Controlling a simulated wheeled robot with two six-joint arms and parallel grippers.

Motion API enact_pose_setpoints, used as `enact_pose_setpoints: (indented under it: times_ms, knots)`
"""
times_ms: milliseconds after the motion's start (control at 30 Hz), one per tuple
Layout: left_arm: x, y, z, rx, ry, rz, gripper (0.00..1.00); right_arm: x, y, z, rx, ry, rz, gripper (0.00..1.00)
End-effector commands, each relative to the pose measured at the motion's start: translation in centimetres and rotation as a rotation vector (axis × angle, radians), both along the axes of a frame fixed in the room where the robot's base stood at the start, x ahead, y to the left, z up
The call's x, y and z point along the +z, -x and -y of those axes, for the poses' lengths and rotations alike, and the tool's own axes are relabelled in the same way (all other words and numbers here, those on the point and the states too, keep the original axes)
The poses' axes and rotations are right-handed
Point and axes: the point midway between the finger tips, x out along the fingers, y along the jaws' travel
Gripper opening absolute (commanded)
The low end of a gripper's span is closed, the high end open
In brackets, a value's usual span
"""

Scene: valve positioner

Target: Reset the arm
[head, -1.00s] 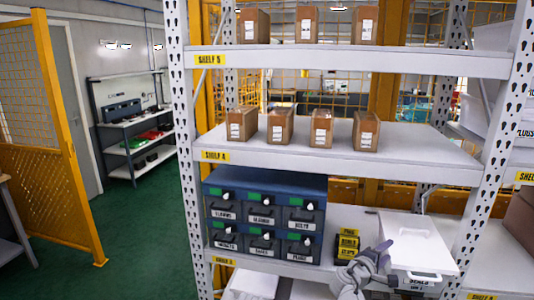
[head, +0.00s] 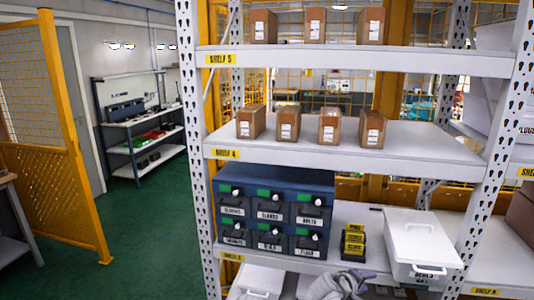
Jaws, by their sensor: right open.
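My right gripper (head: 352,277) shows at the bottom edge of the head view, grey and partly cut off by the frame. It is open, and I see nothing held in it. It is in front of the shelf with the blue drawer cabinet (head: 290,180), below the white lidded bin (head: 422,243) in the picture. My left gripper is not in view.
White perforated rack posts (head: 195,150) and shelf edges stand close ahead. Small brown boxes (head: 332,125) line the upper shelves. Another white bin (head: 261,280) is lower left. Green floor (head: 150,230) is open at left.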

Motion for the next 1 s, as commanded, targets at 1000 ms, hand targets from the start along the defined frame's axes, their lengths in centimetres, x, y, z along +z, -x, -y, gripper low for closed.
enact_pose_setpoints:
  times_ms: [1000]
  knots:
    - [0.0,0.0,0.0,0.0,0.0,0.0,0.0,-10.9,17.6,-22.8,-0.211,-0.791,-0.563,0.49]
